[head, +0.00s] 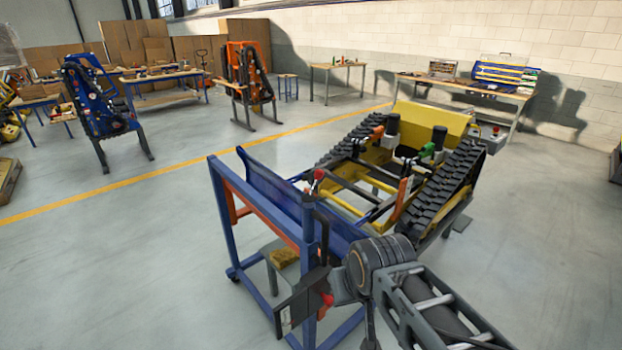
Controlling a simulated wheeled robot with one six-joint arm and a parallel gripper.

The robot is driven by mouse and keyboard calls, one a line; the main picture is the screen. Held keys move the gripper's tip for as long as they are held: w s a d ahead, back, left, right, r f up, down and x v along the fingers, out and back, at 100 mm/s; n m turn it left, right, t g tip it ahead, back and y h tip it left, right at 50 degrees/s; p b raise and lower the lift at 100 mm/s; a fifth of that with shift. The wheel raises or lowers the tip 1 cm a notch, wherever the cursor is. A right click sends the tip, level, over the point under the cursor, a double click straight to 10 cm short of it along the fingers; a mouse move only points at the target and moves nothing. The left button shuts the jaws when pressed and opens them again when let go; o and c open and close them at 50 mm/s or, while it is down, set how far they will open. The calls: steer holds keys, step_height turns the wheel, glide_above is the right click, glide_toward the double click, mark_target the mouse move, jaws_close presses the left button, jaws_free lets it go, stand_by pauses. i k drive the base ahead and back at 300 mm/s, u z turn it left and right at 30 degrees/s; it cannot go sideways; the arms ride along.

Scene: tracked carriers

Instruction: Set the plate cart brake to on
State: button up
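The plate cart (222,215) is a blue upright frame on small wheels, with orange bars and a blue plate (270,190) leaning on it. It stands in the middle foreground. A lever with a red knob (318,175) shows at the top of its near right post; I cannot tell for sure whether it is the brake, or which setting it is in. My gripper (298,298), dark and seen from behind, is low beside the cart's near right post. A red piece (328,299) shows right by it. Its fingertips are unclear, so contact and opening cannot be told.
A yellow tracked carrier (430,122) with black tracks stands just behind the cart. Two more carriers, one blue (90,105) and one orange (243,75), stand farther back. Workbenches (470,88) line the wall. The floor left of the cart is clear.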

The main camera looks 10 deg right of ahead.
mark_target(319, 174)
steer(key=u, duration=0.4)
steer(key=k, duration=0.5)
steer(key=u, duration=1)
steer(key=i, duration=0.8)
steer(key=z, duration=0.7)
steer(key=i, duration=0.6)
steer(key=z, duration=0.75)
